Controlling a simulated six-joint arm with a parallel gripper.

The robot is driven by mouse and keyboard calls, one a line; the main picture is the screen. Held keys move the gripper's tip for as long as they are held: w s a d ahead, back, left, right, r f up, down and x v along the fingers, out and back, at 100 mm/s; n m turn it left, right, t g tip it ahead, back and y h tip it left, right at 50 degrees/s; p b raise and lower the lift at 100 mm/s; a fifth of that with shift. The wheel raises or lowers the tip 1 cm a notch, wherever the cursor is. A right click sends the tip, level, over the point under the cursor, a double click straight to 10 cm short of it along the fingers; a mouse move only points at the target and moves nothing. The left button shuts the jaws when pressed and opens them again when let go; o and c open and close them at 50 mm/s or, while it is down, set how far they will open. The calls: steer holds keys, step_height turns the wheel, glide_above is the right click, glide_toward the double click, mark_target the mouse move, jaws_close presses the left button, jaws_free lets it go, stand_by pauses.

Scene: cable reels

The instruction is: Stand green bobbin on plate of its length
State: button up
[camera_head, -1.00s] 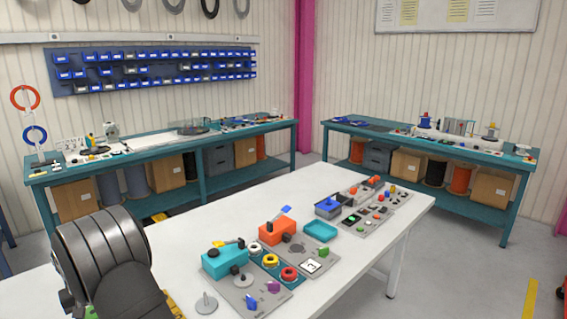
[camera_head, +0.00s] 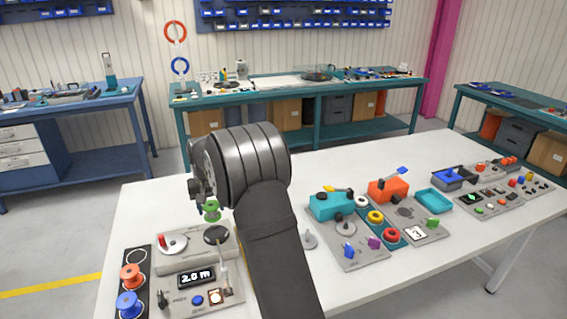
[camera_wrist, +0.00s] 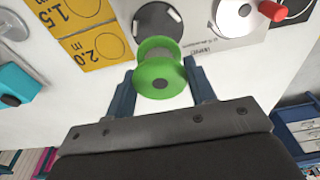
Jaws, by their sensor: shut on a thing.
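The green bobbin (camera_head: 211,210) is held by my gripper (camera_wrist: 160,84), above the table near the grey measuring unit. In the wrist view the green bobbin (camera_wrist: 160,66) sits between the two fingers, one flange towards the camera. Two yellow plates lie on the white table at the upper left of the wrist view: one marked 2.0 m (camera_wrist: 98,47) and one marked 1.5 m (camera_wrist: 78,10). The bobbin is apart from both. The measuring unit's display (camera_head: 195,278) reads 2.0 m. In the head view my arm hides the plates.
An orange bobbin (camera_head: 132,276) and a blue bobbin (camera_head: 129,304) stand on a black strip at the left. The measuring unit (camera_head: 180,262) carries a dark disc (camera_head: 216,234), a red knob and buttons. A teal box (camera_head: 331,206) and other panels stand right of my arm.

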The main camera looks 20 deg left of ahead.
steer(key=w+d+f+m, duration=0.2)
steer(key=w, duration=0.1)
steer(key=w+d+f+m, duration=0.2)
steer(key=w+f, duration=0.1)
steer(key=w+d+f+m, duration=0.2)
steer(key=w+f, duration=0.1)
steer(key=shift+w+d+h, duration=0.3)
steer(key=shift+w, duration=0.1)
steer(key=shift+f, duration=1.75)
steer(key=shift+f, duration=0.1)
steer(key=shift+f, duration=0.15)
steer(key=o, duration=1)
steer(key=shift+o, duration=0.2)
step_height(320, 180, up, 8)
